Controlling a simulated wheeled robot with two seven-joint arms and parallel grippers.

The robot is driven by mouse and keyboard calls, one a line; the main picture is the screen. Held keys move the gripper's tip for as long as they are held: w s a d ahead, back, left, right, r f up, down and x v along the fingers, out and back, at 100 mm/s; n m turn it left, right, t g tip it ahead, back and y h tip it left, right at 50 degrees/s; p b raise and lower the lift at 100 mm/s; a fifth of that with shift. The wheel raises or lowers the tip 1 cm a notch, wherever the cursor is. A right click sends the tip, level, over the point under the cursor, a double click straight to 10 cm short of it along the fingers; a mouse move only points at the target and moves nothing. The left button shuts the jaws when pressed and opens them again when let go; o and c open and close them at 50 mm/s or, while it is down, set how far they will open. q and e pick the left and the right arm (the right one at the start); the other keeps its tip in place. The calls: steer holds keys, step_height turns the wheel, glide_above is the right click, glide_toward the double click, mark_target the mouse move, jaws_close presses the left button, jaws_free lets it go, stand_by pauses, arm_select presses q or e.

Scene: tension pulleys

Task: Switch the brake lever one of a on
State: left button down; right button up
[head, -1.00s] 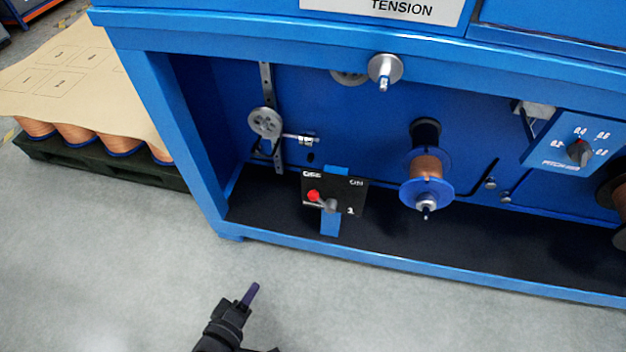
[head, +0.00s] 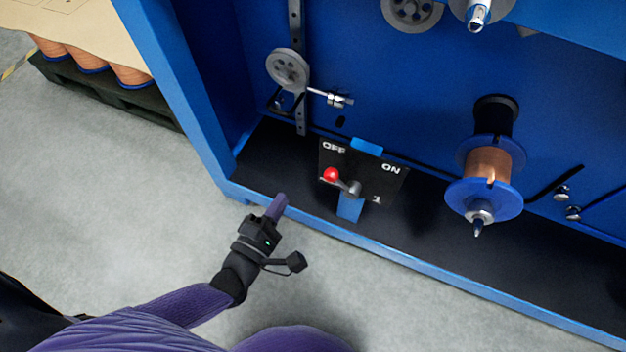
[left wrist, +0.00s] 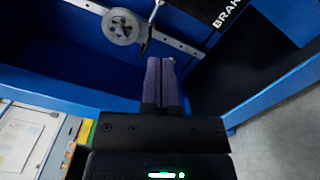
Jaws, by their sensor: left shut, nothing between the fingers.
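The brake lever (head: 343,182) has a red knob and a grey pivot. It sits on a black plate (head: 378,180) marked OFF, ON and 1, and the knob points left, on the OFF side. My left gripper (head: 278,203) is shut and empty, in front of the machine's lower front edge, left of the lever and apart from it. In the left wrist view its purple fingers (left wrist: 162,80) are together, and part of the black plate (left wrist: 203,8) with the letters BRAK shows at the top; the red knob is not visible there. My right gripper is not seen.
The blue frame's post (head: 190,95) and lower front rail (head: 400,258) border the opening. A grey pulley (head: 288,69) is above left of the lever. A copper spool (head: 488,165) sticks out to the right. Grey floor lies in front.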

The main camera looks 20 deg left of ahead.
mark_target(342, 182)
arm_select(q)
steer(key=w+d+r+b, duration=0.1)
steer(key=w+d, duration=0.3)
steer(key=w, duration=0.2)
steer(key=shift+r, duration=0.15)
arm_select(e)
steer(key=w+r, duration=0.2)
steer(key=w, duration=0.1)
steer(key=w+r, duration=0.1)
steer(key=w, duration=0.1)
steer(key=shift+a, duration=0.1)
arm_select(q)
steer(key=shift+d, duration=0.1)
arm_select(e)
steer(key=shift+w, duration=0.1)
